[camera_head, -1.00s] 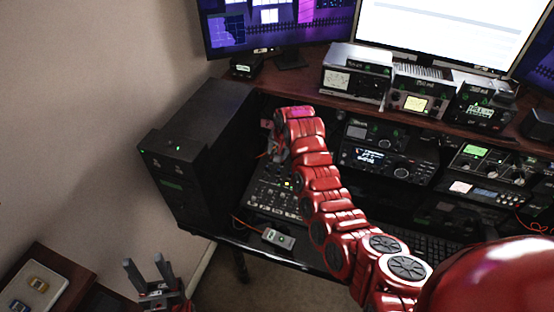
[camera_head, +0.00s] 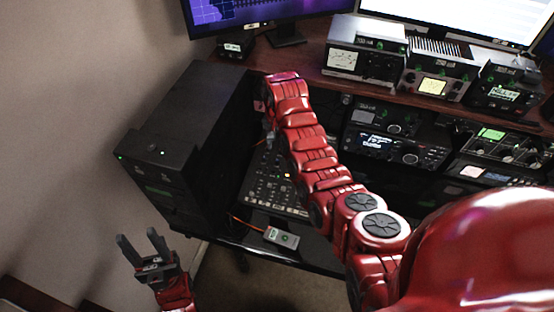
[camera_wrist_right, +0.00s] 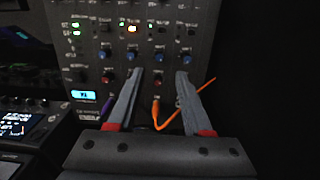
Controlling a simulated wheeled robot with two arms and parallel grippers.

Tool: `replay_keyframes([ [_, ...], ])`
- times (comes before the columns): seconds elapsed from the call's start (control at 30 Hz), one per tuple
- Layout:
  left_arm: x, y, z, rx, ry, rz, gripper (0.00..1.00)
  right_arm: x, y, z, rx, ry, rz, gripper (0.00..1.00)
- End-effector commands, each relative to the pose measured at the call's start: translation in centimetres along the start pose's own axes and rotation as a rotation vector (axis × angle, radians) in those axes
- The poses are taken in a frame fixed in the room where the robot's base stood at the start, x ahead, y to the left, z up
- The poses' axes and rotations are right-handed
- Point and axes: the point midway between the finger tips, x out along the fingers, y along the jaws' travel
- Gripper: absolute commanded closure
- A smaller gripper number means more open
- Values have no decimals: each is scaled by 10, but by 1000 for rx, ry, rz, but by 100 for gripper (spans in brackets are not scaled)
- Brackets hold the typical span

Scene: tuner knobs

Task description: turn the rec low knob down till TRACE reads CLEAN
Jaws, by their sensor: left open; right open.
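In the right wrist view a dark upright panel (camera_wrist_right: 128,25) carries rows of small knobs, some blue and some red. Its labels are too small to read, so I cannot tell which is the rec low knob, nor find a TRACE reading. A small lit cyan display (camera_wrist_right: 84,95) sits at its lower left, its text unreadable. My right gripper (camera_wrist_right: 160,74) is open before the lower knobs; a red knob (camera_wrist_right: 157,81) shows between its fingers. I cannot tell whether the fingers touch the panel. In the head view my red arm hides that gripper. My left gripper (camera_head: 138,237) is open and empty at lower left.
An orange cable (camera_wrist_right: 188,98) runs from the panel's lower jack across the right finger. A black tower (camera_head: 195,130) stands beside the desk, near a knob-covered mixer (camera_head: 277,186) and a small grey box (camera_head: 281,237). Radio units (camera_head: 365,48) line the shelf.

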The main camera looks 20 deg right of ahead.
Motion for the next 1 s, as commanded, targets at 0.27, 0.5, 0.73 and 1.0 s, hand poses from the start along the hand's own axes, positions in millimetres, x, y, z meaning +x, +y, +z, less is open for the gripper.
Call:
replay_keyframes([
  [0.27, 20, -1, -4, 0, 1, 0, 50, 41, 1, 0, 1, -2, 2, 50],
  [0.5, 16, -1, -3, 0, 1, 0, 50, 64, 0, -1, -2, 0, 2, 50],
  [0.73, 16, -1, -3, 0, 1, 0, 50, 73, 0, 0, 0, -1, 0, 50],
  [1.0, 16, -1, -3, 0, 1, 0, 50, 74, 0, 0, 0, 1, -1, 50],
])
